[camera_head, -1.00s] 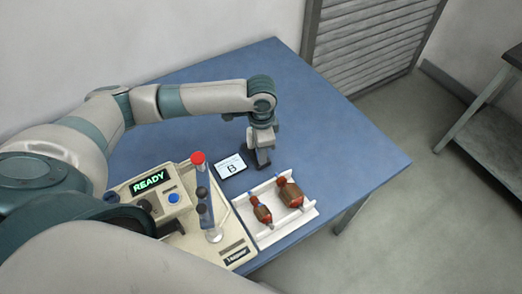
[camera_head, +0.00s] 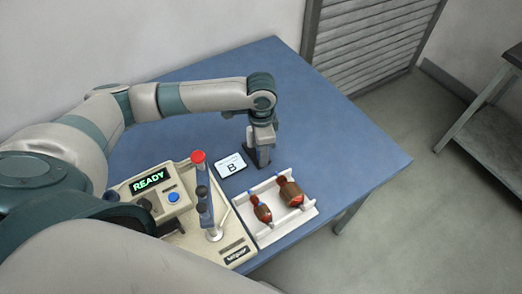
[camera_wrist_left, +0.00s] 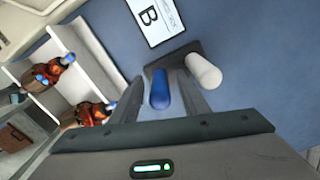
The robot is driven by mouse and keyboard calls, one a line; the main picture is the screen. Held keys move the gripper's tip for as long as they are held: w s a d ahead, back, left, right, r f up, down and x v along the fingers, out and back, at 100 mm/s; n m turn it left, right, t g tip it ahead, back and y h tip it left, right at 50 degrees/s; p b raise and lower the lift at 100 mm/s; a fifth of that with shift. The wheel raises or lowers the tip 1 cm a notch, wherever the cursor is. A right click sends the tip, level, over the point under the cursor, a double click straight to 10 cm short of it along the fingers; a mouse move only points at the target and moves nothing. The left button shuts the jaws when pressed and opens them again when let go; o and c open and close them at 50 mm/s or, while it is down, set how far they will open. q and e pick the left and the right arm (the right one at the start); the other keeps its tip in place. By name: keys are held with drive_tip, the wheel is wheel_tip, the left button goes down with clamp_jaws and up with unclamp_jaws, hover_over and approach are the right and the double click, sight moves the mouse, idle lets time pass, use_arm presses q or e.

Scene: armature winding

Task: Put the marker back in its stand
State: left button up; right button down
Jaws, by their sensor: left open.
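A blue rounded piece (camera_wrist_left: 160,90), which looks like the marker's end, stands between the fingers of my left gripper (camera_wrist_left: 163,84) in the left wrist view. A dark block (camera_wrist_left: 172,60), which looks like the stand, lies just beyond it on the table. A white cylinder (camera_wrist_left: 204,71) rises beside the right finger. My left gripper (camera_head: 262,157) points down at the table near the card in the head view, and its fingers are apart. My right gripper is not in view.
A white card marked B (camera_head: 230,165) lies beside the gripper. A white cradle (camera_head: 268,236) holds two red-brown armatures. The winding machine (camera_head: 236,246), with a READY display (camera_head: 148,180) and a red-topped post (camera_head: 198,157), stands at the front left. The table's right side is clear.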

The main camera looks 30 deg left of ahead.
use_arm(q)
wheel_tip(320, 180, up, 17)
drive_tip(key=b, duration=0.2)
idle(0.4)
drive_tip(key=shift+f, duration=0.15)
idle(0.4)
